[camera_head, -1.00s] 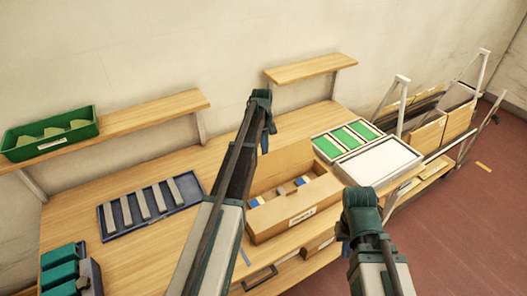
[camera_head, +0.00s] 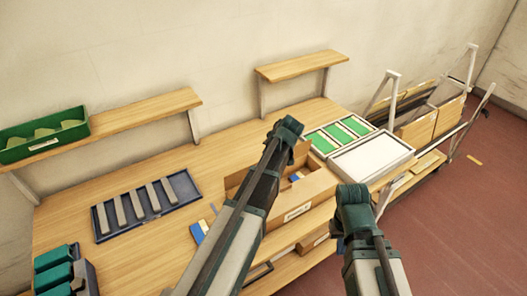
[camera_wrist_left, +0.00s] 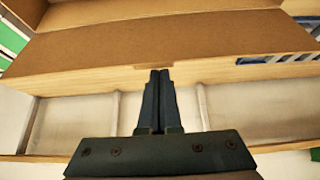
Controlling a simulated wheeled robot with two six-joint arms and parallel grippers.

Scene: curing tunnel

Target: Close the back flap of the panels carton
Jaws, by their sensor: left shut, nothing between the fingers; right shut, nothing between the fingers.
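The brown panels carton (camera_head: 290,214) stands open on the table, partly hidden behind my left arm. Small blue and white items show inside it. In the left wrist view, a broad brown cardboard flap (camera_wrist_left: 180,42) spans the picture. My left gripper (camera_wrist_left: 160,74) is shut and empty, its tips at the flap's edge; I cannot tell whether they touch. In the head view its fingers are hidden behind the arm. My right gripper (camera_head: 339,243) is shut, low in front of the carton's right side, mostly hidden by its own wrist.
A tray with green panels (camera_head: 322,144) and a white-topped tray (camera_head: 372,158) sit right of the carton. A blue tray of grey strips (camera_head: 103,228) lies left. A blue-white item (camera_head: 198,233) lies beside my left arm. Wall shelves (camera_head: 300,66) hang behind.

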